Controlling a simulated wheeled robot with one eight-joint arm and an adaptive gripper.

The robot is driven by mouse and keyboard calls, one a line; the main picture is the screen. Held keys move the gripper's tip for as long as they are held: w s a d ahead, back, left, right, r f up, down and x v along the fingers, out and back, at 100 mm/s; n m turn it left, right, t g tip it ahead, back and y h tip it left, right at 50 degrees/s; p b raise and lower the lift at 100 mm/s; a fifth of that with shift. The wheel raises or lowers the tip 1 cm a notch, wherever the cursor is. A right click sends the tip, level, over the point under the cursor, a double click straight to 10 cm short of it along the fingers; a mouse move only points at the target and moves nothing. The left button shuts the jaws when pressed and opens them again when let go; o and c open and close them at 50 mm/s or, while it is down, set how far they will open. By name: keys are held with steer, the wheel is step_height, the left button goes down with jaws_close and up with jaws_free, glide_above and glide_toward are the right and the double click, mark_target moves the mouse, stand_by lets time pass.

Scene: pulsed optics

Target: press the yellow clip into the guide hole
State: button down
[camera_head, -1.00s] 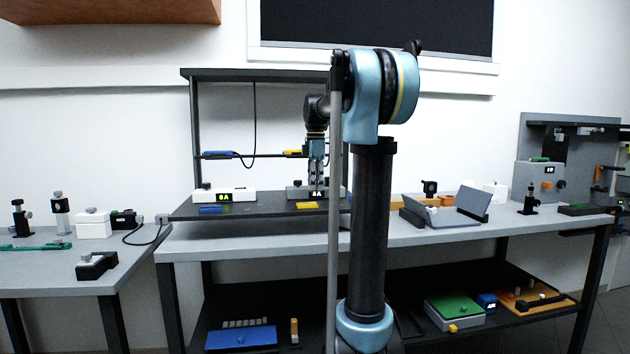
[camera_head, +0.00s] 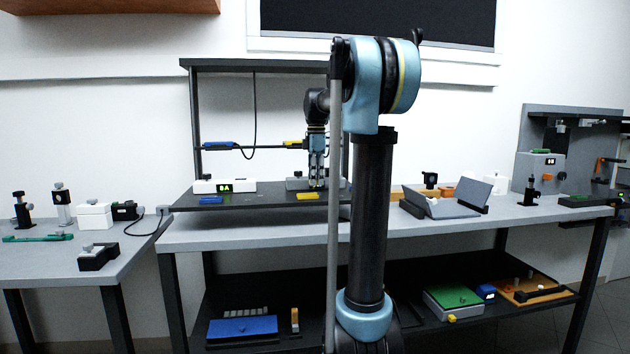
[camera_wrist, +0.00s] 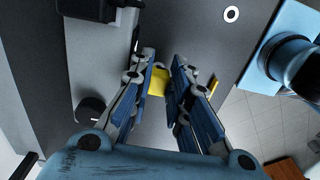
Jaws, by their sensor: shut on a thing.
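My gripper (camera_head: 316,184) points down at the raised dark shelf (camera_head: 265,201), over a low grey block (camera_head: 296,184). In the wrist view my gripper's fingers (camera_wrist: 163,58) are close together, with the yellow clip (camera_wrist: 156,83) showing between them; only a small part of it is visible. A second yellow patch (camera_wrist: 213,87) shows beside the right finger. In the head view a flat yellow piece (camera_head: 306,196) lies on the shelf just in front of the gripper. The guide hole cannot be made out; the fingers hide the spot below them.
A rail behind carries a blue holder (camera_head: 218,145) and a yellow holder (camera_head: 293,143); a black cable hangs there. A white box with display (camera_head: 224,187) and a flat blue piece (camera_head: 211,202) are to the left. A grey open case (camera_head: 450,199) stands on the bench to the right.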

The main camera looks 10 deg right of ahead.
steer(key=shift+f, duration=1.2)
stand_by(0.7)
steer(key=c, duration=1.4)
jaws_free()
steer(key=shift+c, duration=0.2)
steer(key=shift+w, duration=0.1)
step_height(320, 180, up, 16)
steer(key=shift+f, duration=0.15)
steer(key=s+f+m+t, duration=0.1)
steer(key=s+f+m, duration=0.8)
steer(key=s+f, duration=0.8)
steer(key=s+f+m+t, duration=0.1)
steer(key=s+f+m, duration=0.7)
steer(key=s+f, duration=1)
step_height(320, 180, down, 7)
steer(key=shift+r+m, duration=0.1)
steer(key=shift+m, duration=0.3)
